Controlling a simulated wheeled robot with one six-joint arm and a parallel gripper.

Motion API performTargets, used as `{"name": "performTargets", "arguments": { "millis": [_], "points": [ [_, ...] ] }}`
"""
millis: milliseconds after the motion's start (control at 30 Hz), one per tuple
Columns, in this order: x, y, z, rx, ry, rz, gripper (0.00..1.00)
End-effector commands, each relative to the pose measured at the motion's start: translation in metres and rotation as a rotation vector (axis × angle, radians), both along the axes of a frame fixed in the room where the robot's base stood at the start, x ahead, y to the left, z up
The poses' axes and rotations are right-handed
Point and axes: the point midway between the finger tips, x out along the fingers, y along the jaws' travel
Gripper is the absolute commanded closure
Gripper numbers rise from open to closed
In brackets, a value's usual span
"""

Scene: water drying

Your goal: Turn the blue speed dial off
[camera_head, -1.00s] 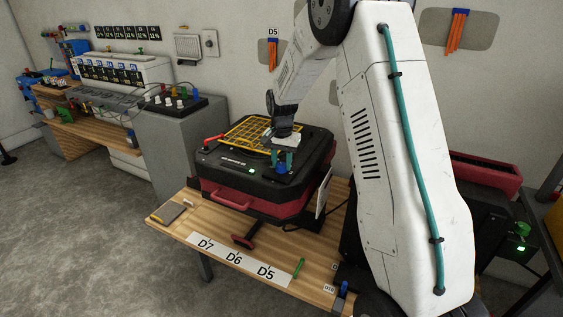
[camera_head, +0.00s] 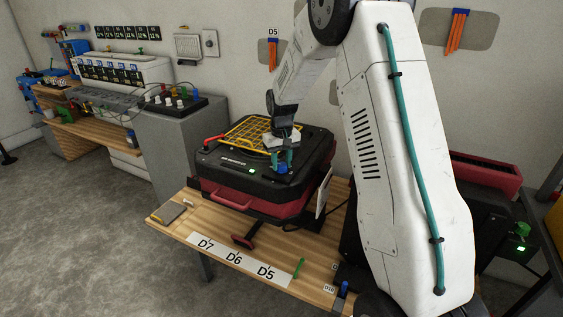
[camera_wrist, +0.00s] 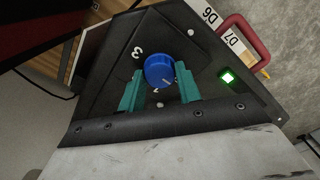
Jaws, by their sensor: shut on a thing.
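The blue speed dial (camera_wrist: 158,68) is a round knob on the black top of the machine, with a pale pointer mark on its face. A "3" and another, partly hidden mark show on the panel around it. My gripper (camera_wrist: 159,84) has its teal fingers on either side of the dial and is shut on it. In the head view my gripper (camera_head: 282,161) reaches down to the machine's front right corner, where the dial (camera_head: 283,168) shows low between the fingertips.
The black and red machine (camera_head: 225,182) stands on a wooden table (camera_head: 185,232), with a yellow grid (camera_head: 257,131) on its top. A green light (camera_wrist: 227,77) glows on its panel. A red handle (camera_wrist: 245,40) sticks out by the D7 label.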

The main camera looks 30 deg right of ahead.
Motion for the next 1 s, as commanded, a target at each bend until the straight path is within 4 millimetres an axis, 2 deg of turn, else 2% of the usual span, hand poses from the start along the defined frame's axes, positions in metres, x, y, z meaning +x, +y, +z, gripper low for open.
{"name": "performTargets", "arguments": {
  "millis": [600,633,700,1000],
  "points": [
    [0.0003,0.0,0.0004,0.0,-0.001,0.046,0.89],
    [0.0003,0.0,0.0004,0.0,-0.001,0.046,0.64],
    [0.0003,0.0,0.0003,0.0,-0.001,0.046,0.45],
    [0.0002,-0.0001,0.0015,0.0,-0.001,0.045,0.45]
  ]
}}
